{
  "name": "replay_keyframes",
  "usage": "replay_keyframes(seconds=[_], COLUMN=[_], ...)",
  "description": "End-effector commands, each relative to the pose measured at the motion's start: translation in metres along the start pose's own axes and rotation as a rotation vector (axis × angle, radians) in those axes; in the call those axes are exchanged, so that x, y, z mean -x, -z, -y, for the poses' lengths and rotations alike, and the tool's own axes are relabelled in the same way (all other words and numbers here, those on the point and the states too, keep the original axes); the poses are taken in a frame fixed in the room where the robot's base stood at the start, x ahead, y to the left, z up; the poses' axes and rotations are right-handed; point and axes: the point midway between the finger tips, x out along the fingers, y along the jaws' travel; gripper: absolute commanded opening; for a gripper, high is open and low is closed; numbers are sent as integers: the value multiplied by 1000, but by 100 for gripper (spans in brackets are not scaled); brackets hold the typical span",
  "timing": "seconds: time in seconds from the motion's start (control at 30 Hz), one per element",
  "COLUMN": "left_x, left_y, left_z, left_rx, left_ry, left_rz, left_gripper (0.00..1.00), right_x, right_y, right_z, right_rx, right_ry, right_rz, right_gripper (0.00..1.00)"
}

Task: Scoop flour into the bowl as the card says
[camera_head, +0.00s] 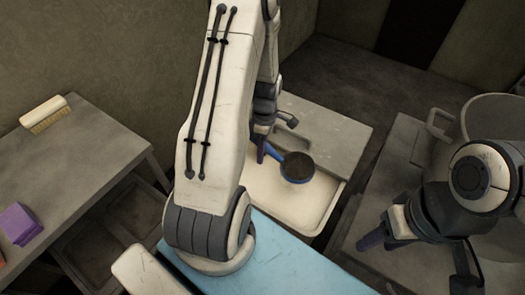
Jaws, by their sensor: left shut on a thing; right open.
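My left gripper (263,150) is shut on the blue handle of a small scoop (298,168). The scoop has a dark round cup with a blue rim; I cannot tell whether flour is in it. It is over a pale rectangular bin (318,214) with a cream-coloured inside that looks like flour. I cannot tell whether the scoop touches the flour. A grey board (335,138) lies across the bin's far part. My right gripper (372,240) is open and empty, over the grey surface at right. I cannot make out the card or a mixing bowl.
A large metal pot (490,112) with a side handle stands at the right, partly behind my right arm. A light blue surface (300,262) is at the front. A grey table (75,160) at left holds a brush (45,113) and a purple block (20,224).

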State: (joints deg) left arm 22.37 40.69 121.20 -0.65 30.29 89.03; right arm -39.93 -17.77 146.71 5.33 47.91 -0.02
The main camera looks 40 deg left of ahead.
Motion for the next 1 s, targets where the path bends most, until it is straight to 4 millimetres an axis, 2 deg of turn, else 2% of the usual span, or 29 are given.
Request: replay_keyframes(seconds=[0.03,0.6,0.8,1.0], left_x=[-14,-102,-124,-132], left_y=[0,0,0,0], left_z=[-3,-22,-27,-29], left_rx=[-1,-4,-4,-4], left_ry=[2,1,-1,0], left_rz=[0,-1,-1,-1], left_gripper=[0,0,0,0], right_x=[-10,-69,-83,-88], right_y=[0,-3,-4,-4], right_z=[-1,-5,-6,-6], right_rx=[0,0,0,0], right_ry=[0,0,0,0], right_rz=[0,-1,-1,-1], right_gripper=[50,50,50,50])
